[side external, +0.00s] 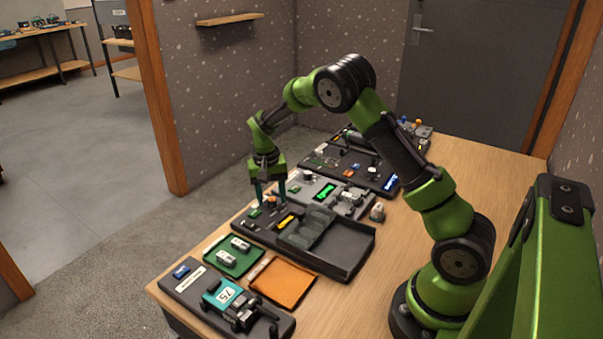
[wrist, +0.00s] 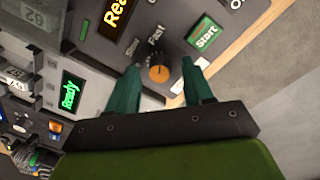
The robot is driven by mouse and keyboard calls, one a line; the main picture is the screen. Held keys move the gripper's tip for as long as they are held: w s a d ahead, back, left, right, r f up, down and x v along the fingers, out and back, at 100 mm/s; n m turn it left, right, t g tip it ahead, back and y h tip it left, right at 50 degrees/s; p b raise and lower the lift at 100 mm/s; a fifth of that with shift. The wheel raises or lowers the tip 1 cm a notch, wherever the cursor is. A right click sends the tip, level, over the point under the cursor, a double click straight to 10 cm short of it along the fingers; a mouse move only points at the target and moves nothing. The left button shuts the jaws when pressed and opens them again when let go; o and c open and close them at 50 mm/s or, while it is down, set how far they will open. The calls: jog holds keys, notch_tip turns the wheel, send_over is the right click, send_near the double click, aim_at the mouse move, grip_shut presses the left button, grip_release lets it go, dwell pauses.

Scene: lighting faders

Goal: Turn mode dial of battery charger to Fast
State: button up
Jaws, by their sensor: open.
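The battery charger (side external: 350,255) is a dark unit with an open bay, an orange display and a control panel at its far left end. Its mode dial (wrist: 159,74) is a round knob with an orange top, with the labels Slow and Fast beside it in the wrist view. My gripper (wrist: 160,65) is open, with its two teal fingers on either side of the dial in that view. I cannot tell whether they touch it or which label the dial points to. In the side view my gripper (side external: 271,197) points down over the charger's panel.
A green Start button (wrist: 205,36) and an orange Ready display (wrist: 117,14) are near the dial. A grey unit with a green display (side external: 325,192) stands behind the charger. Green (side external: 234,260) and orange (side external: 283,282) trays lie in front. The table edge is close by.

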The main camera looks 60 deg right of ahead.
aim_at(272, 210)
jog(key=shift+r, duration=0.1)
notch_tip(272, 210, up, 17)
jog(key=shift+w+a, duration=0.3)
jog(key=shift+w, duration=0.05)
jog(key=s+a+r+n+t, duration=0.1)
jog(key=s+a, duration=0.3)
jog(key=s, duration=0.4)
jog(key=s+a+r+n+t+y, duration=0.1)
jog(key=s+a+t, duration=0.3)
jog(key=s, duration=0.4)
jog(key=s+a+r+n+t+y, duration=0.1)
jog(key=s+a+r+n+t, duration=0.1)
jog(key=s+a, duration=0.4)
jog(key=shift+s+n+t, duration=0.3)
jog(key=shift+s+n, duration=0.3)
jog(key=shift+s, duration=0.4)
jog(key=shift+r, duration=0.1)
